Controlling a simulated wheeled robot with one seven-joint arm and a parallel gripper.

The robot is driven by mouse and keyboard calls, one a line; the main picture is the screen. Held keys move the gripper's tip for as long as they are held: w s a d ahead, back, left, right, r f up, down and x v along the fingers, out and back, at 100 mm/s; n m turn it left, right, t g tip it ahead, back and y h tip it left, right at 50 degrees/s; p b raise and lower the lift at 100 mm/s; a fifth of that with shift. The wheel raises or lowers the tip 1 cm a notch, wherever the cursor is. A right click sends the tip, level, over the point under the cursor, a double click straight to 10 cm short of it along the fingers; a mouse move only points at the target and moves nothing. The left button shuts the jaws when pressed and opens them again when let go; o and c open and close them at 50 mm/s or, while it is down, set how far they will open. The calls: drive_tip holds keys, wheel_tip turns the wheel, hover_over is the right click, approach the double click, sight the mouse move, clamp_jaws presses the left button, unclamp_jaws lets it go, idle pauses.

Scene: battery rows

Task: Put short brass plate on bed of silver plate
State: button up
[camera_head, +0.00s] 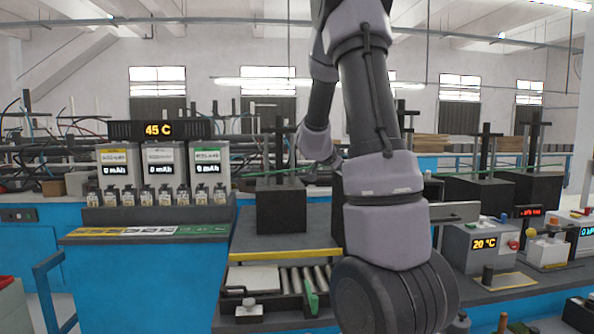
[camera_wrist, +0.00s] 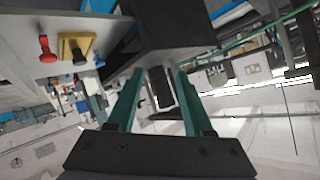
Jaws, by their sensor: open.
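My gripper (camera_wrist: 157,82) has two teal fingers standing apart, with no object clearly held between them; a dark block and pale bars show beyond. In the head view my arm hides the gripper. A small brass-coloured plate (camera_wrist: 66,42) with a black knob shows at upper left of the wrist view, on a grey surface beside a red knob (camera_wrist: 47,49). In the head view a flat yellowish plate (camera_head: 515,281) lies on the right bench. A pale silver-grey plate (camera_head: 254,278) lies beside the rollers. I cannot tell which plates are the task's.
A charger rack (camera_head: 158,203) stands on the left blue bench. A dark block (camera_head: 281,208) stands behind the rollers (camera_head: 300,275). A grey box reading 20 C (camera_head: 470,253) and a white device (camera_head: 547,252) stand on the right bench. My arm blocks the middle.

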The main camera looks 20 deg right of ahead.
drive_tip(key=s+a+r+n+t+y, duration=0.25)
drive_tip(key=a+r+y, duration=0.25)
drive_tip(key=a, duration=0.5)
drive_tip(key=s+a+r+n+t+y, duration=0.25)
drive_tip(key=a+r+n+y, duration=0.2)
drive_tip(key=a, duration=0.55)
drive_tip(key=s+a+f+n+g+y, duration=0.1)
drive_tip(key=s+a, duration=0.4)
drive_tip(key=s, duration=0.6)
drive_tip(key=s+a+f+n+g+y, duration=0.1)
drive_tip(key=s+a+n+g, duration=0.2)
drive_tip(key=s, duration=0.8)
drive_tip(key=shift+s+a+f+n+g+y, duration=0.4)
drive_tip(key=shift+a+n, duration=0.3)
drive_tip(key=shift+a, duration=0.4)
